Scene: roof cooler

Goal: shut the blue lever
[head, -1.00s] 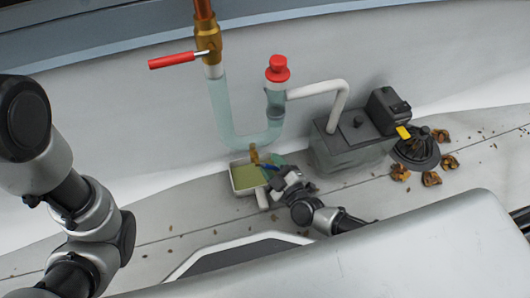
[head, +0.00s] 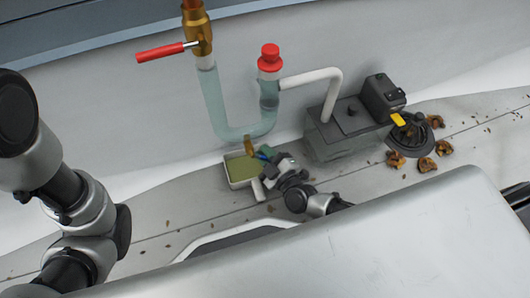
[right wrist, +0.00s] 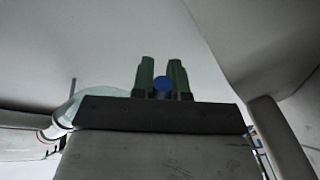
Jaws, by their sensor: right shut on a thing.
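The blue lever (head: 262,156) shows as a small streak beside a brass fitting (head: 249,146) above a pale tray. In the right wrist view the lever's round blue end (right wrist: 162,83) sits between two green fingers. My right gripper (head: 267,157) is at the lever and shut on it; it also shows in the right wrist view (right wrist: 162,78). The gripper hides part of the lever, so its exact angle is hard to tell. My left arm shows at the left of the head view, but its gripper is out of view.
A tray (head: 228,176) of greenish liquid sits below the fitting. A clear U-shaped pipe (head: 212,110) with a red-handled valve (head: 160,52) and red cap (head: 270,58) stands behind. A grey pump box (head: 335,140) and brown leaf clumps (head: 427,164) are right.

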